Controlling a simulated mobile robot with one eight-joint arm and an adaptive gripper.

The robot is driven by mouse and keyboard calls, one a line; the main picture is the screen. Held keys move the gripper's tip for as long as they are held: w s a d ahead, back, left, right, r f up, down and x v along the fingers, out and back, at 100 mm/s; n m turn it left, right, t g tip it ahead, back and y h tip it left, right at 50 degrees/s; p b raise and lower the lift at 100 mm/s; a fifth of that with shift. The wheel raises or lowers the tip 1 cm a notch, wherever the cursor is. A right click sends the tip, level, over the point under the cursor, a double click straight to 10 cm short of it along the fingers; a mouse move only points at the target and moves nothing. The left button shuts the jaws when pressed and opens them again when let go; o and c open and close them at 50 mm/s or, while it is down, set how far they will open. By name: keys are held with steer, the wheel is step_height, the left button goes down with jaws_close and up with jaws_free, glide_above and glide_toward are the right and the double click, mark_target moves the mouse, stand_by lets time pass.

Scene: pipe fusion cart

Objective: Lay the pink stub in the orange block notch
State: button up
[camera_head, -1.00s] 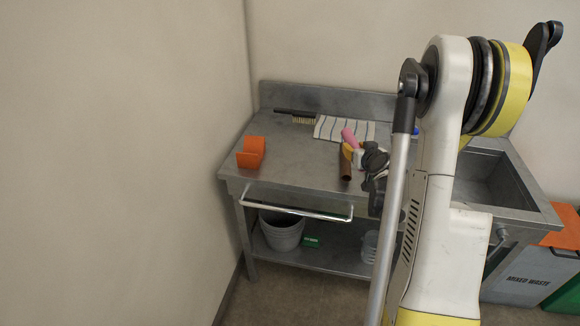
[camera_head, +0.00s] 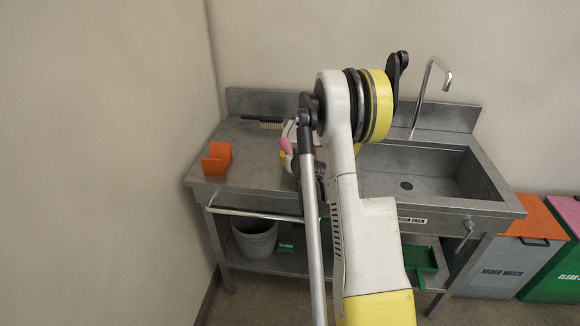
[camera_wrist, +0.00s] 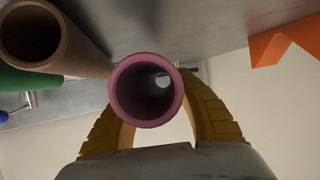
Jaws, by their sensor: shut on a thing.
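The pink stub (camera_wrist: 146,91) is a hollow tube, seen end-on between the yellow fingers of my gripper (camera_wrist: 157,100) in the wrist view. The fingers are shut on it from both sides. In the head view the pink stub (camera_head: 286,146) shows left of my arm, above the table, and most of my gripper is hidden behind the arm. The orange block (camera_head: 216,158) stands on the table's left part, left of the stub and apart from it, with its notch upward. A corner of the orange block (camera_wrist: 283,48) shows at upper right in the wrist view.
A brown tube (camera_wrist: 42,38) and a green piece (camera_wrist: 28,80) lie near the stub in the wrist view. A brush (camera_head: 262,121) lies at the table's back. The sink (camera_head: 425,172) is at right. The table between block and arm looks clear.

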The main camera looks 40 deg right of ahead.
steer(key=shift+f+b, duration=0.8)
steer(key=shift+f, duration=1.1)
steer(key=shift+f, duration=0.1)
steer(key=shift+f, duration=0.15)
steer(key=o, duration=1.1)
steer(key=shift+r, duration=0.2)
